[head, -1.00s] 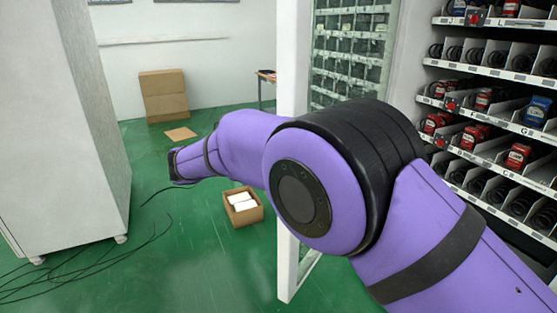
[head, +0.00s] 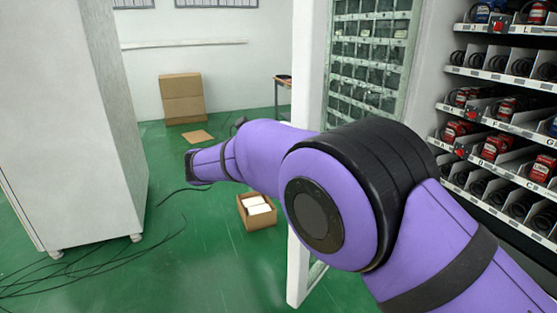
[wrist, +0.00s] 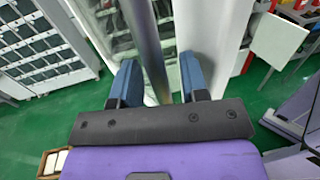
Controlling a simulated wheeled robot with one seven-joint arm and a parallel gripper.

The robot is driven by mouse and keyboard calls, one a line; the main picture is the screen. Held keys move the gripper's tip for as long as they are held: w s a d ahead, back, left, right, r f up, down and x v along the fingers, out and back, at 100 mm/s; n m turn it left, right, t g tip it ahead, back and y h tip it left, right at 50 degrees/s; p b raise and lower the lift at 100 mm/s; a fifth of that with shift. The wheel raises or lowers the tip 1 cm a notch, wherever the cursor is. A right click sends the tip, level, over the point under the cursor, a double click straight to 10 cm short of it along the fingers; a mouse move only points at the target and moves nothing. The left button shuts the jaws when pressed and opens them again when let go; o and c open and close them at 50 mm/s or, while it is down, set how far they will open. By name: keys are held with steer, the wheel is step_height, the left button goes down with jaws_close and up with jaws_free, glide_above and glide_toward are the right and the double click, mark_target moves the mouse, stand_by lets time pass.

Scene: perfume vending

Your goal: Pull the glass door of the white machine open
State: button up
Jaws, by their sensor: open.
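The glass door (head: 370,62) of the white machine stands swung out from the machine's shelves, its white edge (head: 307,60) towards me in the head view. In the wrist view my gripper (wrist: 159,64) has its two blue fingers apart. A grey upright bar (wrist: 147,45), apparently the door handle, passes between the fingers, nearer the left one. I cannot tell whether either finger touches it.
The machine's open shelves (head: 500,110) hold several small red and blue packages at right. A tall white cabinet (head: 70,120) stands at left, with loose black cables on the floor. An open cardboard box (head: 257,222) lies near the door's foot.

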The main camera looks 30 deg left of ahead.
steer(key=v, duration=1.1)
steer(key=shift+w, duration=0.1)
